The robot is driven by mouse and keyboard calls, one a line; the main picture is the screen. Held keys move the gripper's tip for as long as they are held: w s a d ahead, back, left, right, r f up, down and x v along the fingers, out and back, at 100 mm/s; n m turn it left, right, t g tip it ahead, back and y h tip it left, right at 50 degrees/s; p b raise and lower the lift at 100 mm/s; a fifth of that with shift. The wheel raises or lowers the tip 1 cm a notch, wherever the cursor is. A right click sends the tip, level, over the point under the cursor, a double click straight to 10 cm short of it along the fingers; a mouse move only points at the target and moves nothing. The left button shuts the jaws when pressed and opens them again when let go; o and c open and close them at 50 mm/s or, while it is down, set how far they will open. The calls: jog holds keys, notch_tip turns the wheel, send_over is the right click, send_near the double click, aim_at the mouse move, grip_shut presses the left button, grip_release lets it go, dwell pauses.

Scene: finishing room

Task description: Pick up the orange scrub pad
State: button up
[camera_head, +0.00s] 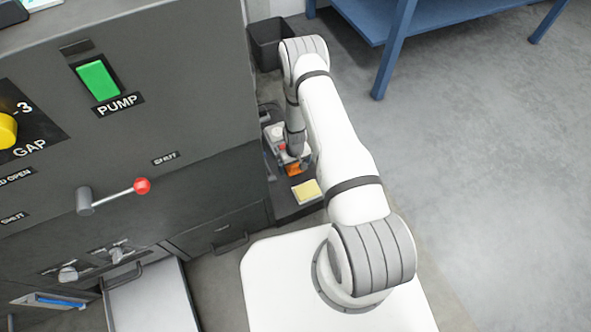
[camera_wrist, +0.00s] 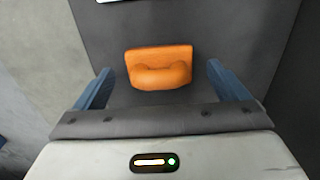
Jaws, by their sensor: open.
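The orange scrub pad (camera_wrist: 160,70) is a flat orange block with a rounded handle, lying on a dark surface in the wrist view. My gripper (camera_wrist: 158,88) is open, with one blue finger to the left and one to the right of the pad. Neither finger touches it in this view. In the head view the pad (camera_head: 293,170) shows as a small orange patch below the end of my arm. My gripper (camera_head: 290,158) is partly hidden there by my own arm.
A yellow pad or note block (camera_head: 306,191) lies near the orange pad on the dark low shelf (camera_head: 284,207). A grey machine cabinet (camera_head: 170,120) stands close on the left. A dark bin (camera_head: 268,44) and a blue table (camera_head: 392,50) stand behind. Floor at right is clear.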

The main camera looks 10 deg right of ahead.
jog(key=shift+f, duration=0.15)
jog(key=shift+c, duration=0.2)
jog(key=c, duration=1.1)
notch_tip(320, 180, up, 10)
jog(key=p, duration=0.3)
jog(key=shift+p, duration=0.3)
